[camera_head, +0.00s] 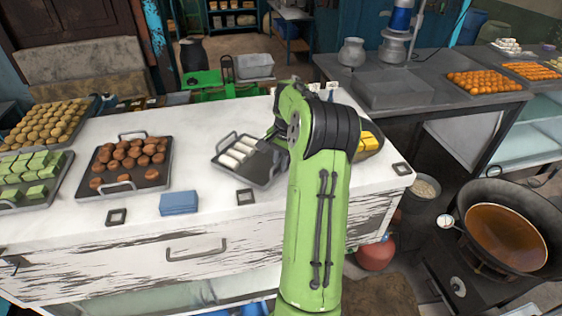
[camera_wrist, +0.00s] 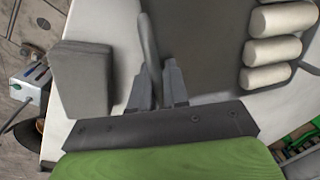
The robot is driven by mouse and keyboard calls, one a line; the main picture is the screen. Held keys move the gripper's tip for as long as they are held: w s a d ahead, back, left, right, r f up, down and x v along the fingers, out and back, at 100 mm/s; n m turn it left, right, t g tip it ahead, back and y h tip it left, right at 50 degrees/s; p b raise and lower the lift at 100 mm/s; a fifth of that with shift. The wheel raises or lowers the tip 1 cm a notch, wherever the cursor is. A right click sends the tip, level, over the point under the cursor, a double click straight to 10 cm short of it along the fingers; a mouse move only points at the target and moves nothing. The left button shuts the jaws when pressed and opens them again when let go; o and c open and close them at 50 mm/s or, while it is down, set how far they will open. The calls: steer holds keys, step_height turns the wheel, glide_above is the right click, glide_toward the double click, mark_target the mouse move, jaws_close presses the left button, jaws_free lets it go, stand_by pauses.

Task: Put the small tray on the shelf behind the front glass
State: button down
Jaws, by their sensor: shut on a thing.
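The small tray (camera_head: 225,160) is dark grey with raised handles and several white rolls (camera_head: 240,150). It is over the white counter in the head view, partly hidden by my green arm. I cannot tell whether it touches the counter. In the wrist view the tray (camera_wrist: 200,45) fills the upper middle, with rolls at its right. My gripper (camera_wrist: 158,90) is shut on its near handle (camera_wrist: 148,45). In the head view my gripper is mostly hidden behind the arm. A pale glass front (camera_head: 170,297) shows low on the counter; the shelf behind it is hard to make out.
A tray of brown balls (camera_head: 130,182), a blue stack (camera_head: 178,202) and green sweets (camera_head: 35,172) are left on the counter. Yellow pieces (camera_head: 369,142) stand right of my arm. A drawer handle (camera_head: 196,252) projects from the front. A wok (camera_head: 505,235) of brown liquid stands at right.

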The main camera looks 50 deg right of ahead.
steer(key=shift+d, duration=0.1)
steer(key=shift+f, duration=0.1)
steer(key=c, duration=1.1)
jaws_free()
steer(key=r, duration=0.4)
steer(key=s+r+p, duration=0.1)
steer(key=r, duration=0.7)
steer(key=shift+s+r+p, duration=0.15)
steer(key=shift+s+p, duration=0.1)
steer(key=shift+p, duration=0.05)
